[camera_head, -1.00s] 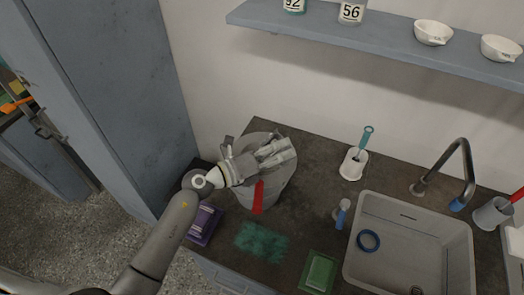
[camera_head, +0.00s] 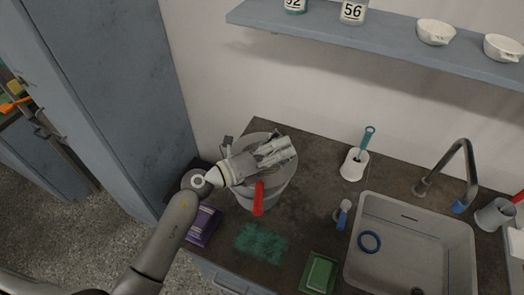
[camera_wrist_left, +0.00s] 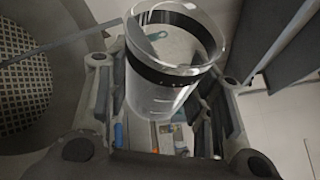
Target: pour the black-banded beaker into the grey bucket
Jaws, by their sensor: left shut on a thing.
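The grey bucket (camera_head: 268,192) stands on the dark worktop, near its left end. My left gripper (camera_head: 277,151) is over the bucket's mouth and covers much of it in the head view. In the left wrist view the gripper (camera_wrist_left: 168,110) is shut on the clear black-banded beaker (camera_wrist_left: 150,98), which sits between its fingers. The beaker's open rim shows there, but I cannot tell how much it holds. I cannot make out the beaker clearly in the head view. My right gripper is not in view.
A red strip (camera_head: 258,198) shows at the bucket's front. A teal patch (camera_head: 262,243), a purple pack (camera_head: 204,224) and a green block (camera_head: 319,272) lie nearby. A brush holder (camera_head: 353,165) and sink (camera_head: 410,210) are to the right. A shelf (camera_head: 390,48) runs above.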

